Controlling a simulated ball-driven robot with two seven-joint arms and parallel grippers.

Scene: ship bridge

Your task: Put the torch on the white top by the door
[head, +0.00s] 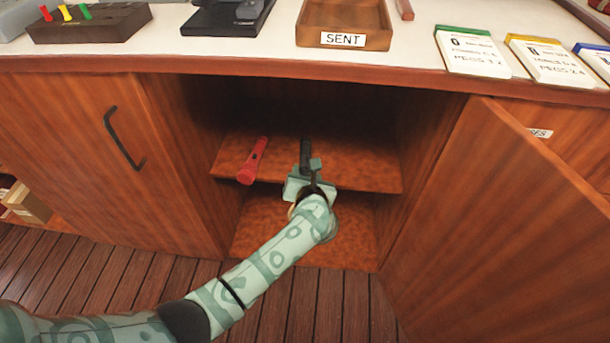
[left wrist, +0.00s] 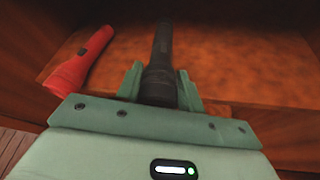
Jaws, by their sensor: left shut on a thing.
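A black torch (head: 306,152) is in my left gripper (head: 309,168) at the middle shelf of the open cupboard. In the left wrist view the black torch (left wrist: 161,60) points away from me between the two fingers of the gripper (left wrist: 160,82). Whether it still touches the shelf I cannot tell. A red torch (head: 253,161) lies on the same shelf to the left, apart from the gripper; it also shows in the left wrist view (left wrist: 82,62). The white top (head: 240,48) runs above the cupboard. My right gripper is not in view.
The cupboard's right door (head: 500,220) stands open; the left door (head: 100,150) is shut. On the top are a SENT tray (head: 343,41), a dark pad (head: 225,18), a wooden block with coloured pegs (head: 90,24) and several cards (head: 470,52). The top's front strip is mostly clear.

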